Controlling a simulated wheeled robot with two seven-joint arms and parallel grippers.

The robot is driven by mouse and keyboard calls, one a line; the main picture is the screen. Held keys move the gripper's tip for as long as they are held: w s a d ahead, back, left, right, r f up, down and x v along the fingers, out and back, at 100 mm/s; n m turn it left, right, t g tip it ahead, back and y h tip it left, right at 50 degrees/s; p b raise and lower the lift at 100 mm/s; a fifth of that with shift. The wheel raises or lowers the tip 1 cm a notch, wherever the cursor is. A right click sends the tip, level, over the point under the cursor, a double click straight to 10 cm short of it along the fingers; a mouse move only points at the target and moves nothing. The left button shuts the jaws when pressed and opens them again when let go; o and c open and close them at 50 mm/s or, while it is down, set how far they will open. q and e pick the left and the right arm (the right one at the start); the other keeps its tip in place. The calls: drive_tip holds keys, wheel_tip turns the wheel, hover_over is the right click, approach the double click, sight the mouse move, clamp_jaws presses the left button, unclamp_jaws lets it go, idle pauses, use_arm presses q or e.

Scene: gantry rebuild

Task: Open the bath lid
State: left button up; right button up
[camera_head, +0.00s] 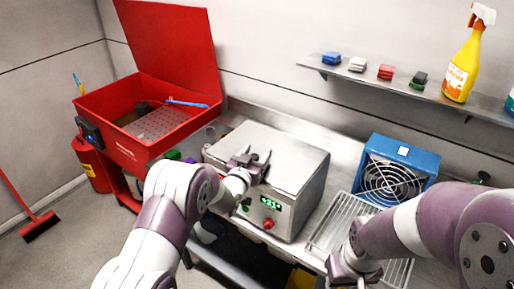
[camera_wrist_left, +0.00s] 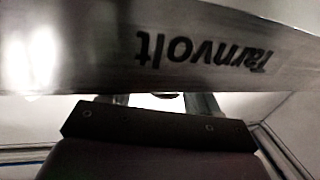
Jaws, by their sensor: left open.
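The bath is a steel box (camera_head: 285,222) with a green lit display and a red knob on its front. Its flat steel lid (camera_head: 280,150) lies shut on top. My left gripper (camera_head: 258,164) is open at the lid's front left part, its fingers pointing up and to the right. In the left wrist view a steel face (camera_wrist_left: 100,50) with upside-down "Tarnvolt" lettering fills the upper part and hides most of the fingers. I cannot tell whether the fingers touch the lid. My right gripper (camera_head: 352,272) is low at the right, over a wire rack, its fingers mostly hidden.
A red parts washer (camera_head: 125,150) with its lid raised stands left. A blue fan unit (camera_head: 400,165) and the wire rack (camera_head: 335,222) are right of the bath. A wall shelf (camera_head: 345,80) holds several small blocks and a yellow spray bottle (camera_head: 464,65).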

use_arm(q)
drive_tip(key=shift+w+f, duration=0.15)
drive_tip(key=shift+w, duration=0.4)
drive_tip(key=shift+d, duration=0.1)
clamp_jaws()
